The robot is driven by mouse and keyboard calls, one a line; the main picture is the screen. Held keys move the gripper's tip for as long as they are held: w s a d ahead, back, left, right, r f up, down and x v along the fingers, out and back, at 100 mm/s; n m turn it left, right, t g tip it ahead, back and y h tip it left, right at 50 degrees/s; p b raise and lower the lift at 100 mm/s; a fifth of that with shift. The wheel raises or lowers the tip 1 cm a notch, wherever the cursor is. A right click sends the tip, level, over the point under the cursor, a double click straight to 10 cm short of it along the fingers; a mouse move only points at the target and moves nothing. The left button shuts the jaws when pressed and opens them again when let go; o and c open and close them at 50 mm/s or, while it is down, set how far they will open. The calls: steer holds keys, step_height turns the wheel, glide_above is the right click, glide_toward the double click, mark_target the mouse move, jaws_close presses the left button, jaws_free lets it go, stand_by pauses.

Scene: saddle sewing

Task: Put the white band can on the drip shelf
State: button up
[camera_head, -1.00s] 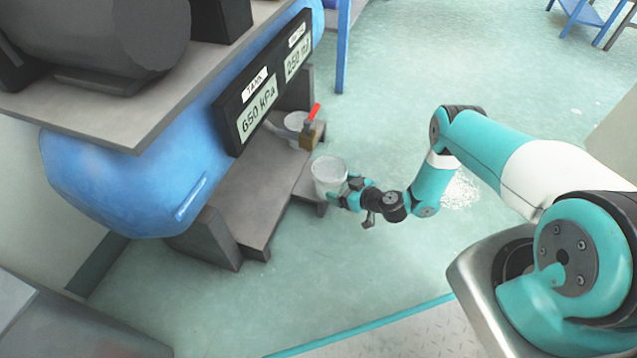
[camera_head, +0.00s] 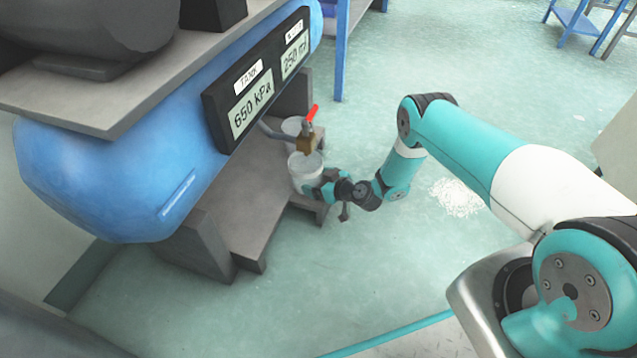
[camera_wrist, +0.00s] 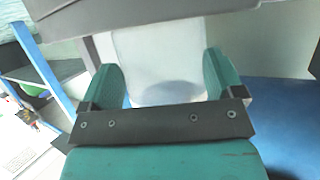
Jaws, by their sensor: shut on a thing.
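My gripper (camera_head: 316,188) is shut on a pale, whitish can (camera_head: 305,172) and holds it upright from the side. No separate band can be made out on it. The can also fills the middle of the wrist view (camera_wrist: 158,62), between the two teal fingers of my gripper (camera_wrist: 163,78). The grey drip shelf (camera_head: 309,203) is below the blue tank. The held can is over its near end, just in front of the valve. I cannot tell whether its base touches the shelf. The can hides part of the shelf.
A second pale can (camera_head: 292,126) stands behind, partly hidden by the brass valve (camera_head: 307,143) with its red handle (camera_head: 313,113). A gauge panel (camera_head: 258,80) overhangs on the left. Open floor (camera_head: 400,255) lies to the right and front.

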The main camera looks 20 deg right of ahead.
steer(key=o, duration=0.8)
steer(key=shift+s+d+r, duration=0.1)
steer(key=shift+r, duration=0.05)
steer(key=p+v, duration=0.8)
steer(key=v, duration=0.3)
steer(key=w+a+r+n+g+y, duration=0.2)
steer(key=a+r, duration=0.1)
steer(key=r, duration=0.6)
steer(key=w+a+r+n+g+y, duration=0.1)
steer(key=w+a+r+g, duration=0.15)
steer(key=r, duration=0.55)
steer(key=s+a+r+n+g, duration=0.1)
steer(key=s+a+r+g, duration=0.15)
steer(key=r, duration=0.45)
steer(key=s+a+r+g, duration=0.1)
steer(key=a+r, duration=0.3)
steer(key=r, duration=0.4)
steer(key=s+a+r+g+h, duration=0.2)
steer(key=s+r+g+h, duration=0.1)
steer(key=s+r, duration=1.1)
steer(key=s+d+r+m+h, duration=0.1)
steer(key=s+d, duration=0.1)
steer(key=s, duration=0.5)
steer(key=s+d+r+m+h, duration=0.1)
steer(key=s+d+r+m, duration=0.1)
steer(key=s, duration=0.6)
steer(key=shift+s+h, duration=0.2)
steer(key=shift+h, duration=0.2)
